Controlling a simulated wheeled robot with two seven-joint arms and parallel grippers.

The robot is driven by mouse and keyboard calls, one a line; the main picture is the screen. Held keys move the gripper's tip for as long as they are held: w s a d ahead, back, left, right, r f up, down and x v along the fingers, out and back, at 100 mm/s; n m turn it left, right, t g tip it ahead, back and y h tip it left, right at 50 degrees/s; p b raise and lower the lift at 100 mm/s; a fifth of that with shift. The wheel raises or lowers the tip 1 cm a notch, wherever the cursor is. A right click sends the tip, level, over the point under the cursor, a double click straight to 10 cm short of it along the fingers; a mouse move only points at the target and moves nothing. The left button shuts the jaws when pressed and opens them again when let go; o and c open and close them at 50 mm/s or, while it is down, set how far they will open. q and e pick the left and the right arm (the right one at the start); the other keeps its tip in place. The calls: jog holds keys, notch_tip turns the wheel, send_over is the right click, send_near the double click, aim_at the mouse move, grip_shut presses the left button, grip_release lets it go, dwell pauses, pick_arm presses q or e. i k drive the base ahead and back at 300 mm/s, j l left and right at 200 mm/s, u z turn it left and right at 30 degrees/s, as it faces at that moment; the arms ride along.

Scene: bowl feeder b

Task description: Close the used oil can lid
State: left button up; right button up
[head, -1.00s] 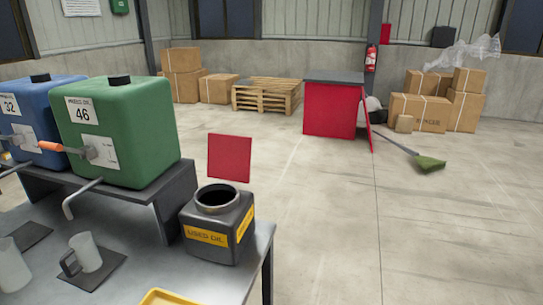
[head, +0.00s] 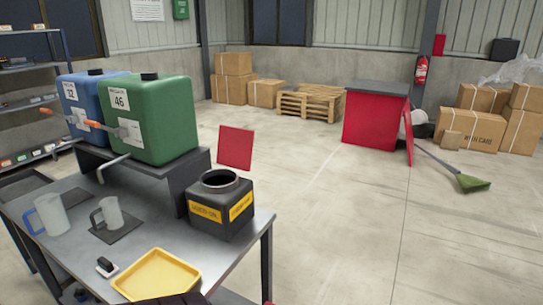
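The used oil can (head: 221,206) is a dark grey box with yellow labels. It stands at the right end of the metal table, and its round mouth is open. Neither of my grippers can be made out in the head view. A dark shape at the bottom edge, in front of the yellow tray, is too cut off to identify.
On the metal table (head: 68,200) are a yellow tray (head: 157,273), a small dark object (head: 106,267) and two jugs (head: 110,213). A green drum (head: 160,120) and a blue drum (head: 84,97) sit on a raised stand left of the can.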

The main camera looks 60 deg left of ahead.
aim_at(235, 147)
jog(key=i+l+u, duration=0.15)
jog(key=i+l, duration=0.8)
jog(key=l, duration=0.15)
jog(key=i+j+u, duration=0.1)
jog(key=i+u, duration=0.6)
jog(key=u, duration=0.15)
jog(key=i+l+u, duration=0.15)
jog(key=i+u, duration=0.3)
jog(key=i+l+u, duration=0.2)
jog(key=u, duration=0.2)
